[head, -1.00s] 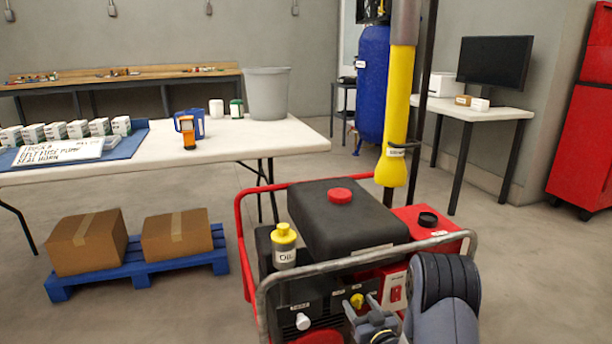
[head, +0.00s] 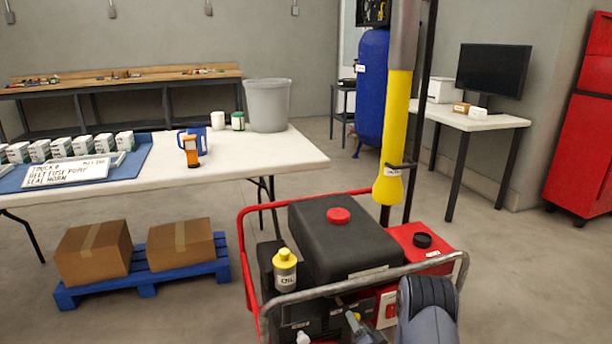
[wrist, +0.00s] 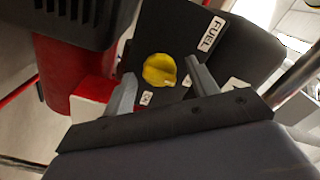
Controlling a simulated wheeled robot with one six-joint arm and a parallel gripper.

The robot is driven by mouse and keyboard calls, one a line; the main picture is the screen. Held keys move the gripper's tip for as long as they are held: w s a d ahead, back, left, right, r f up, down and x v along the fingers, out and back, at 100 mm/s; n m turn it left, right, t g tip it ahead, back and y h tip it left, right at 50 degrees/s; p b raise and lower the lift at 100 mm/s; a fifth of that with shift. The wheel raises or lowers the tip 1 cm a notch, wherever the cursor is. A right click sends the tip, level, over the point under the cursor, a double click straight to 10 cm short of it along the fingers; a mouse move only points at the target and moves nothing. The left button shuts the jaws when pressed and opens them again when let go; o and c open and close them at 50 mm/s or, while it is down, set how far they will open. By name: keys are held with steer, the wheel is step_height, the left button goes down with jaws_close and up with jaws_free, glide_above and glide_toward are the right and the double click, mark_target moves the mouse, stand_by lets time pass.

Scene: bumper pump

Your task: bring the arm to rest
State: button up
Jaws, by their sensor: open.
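My gripper (wrist: 160,92) is open and empty in the wrist view, its two fingers spread on either side of a yellow knob (wrist: 159,70). The knob is on a dark panel beside a FUEL label (wrist: 210,34). I cannot tell whether the fingers touch the panel. In the head view my grey arm (head: 428,305) comes in low, in front of the red-framed generator (head: 345,240). The gripper is mostly cut off at the lower edge there.
A white table (head: 260,160) and a blue pallet with boxes (head: 145,280) stand to the left.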

steer(key=m+p, duration=0.4)
steer(key=m, duration=0.1)
steer(key=m+p, duration=0.2)
steer(key=shift+s+d+f+m, duration=0.1)
steer(key=shift+s+d+m, duration=0.05)
steer(key=shift+s+m, duration=0.2)
stand_by(0.4)
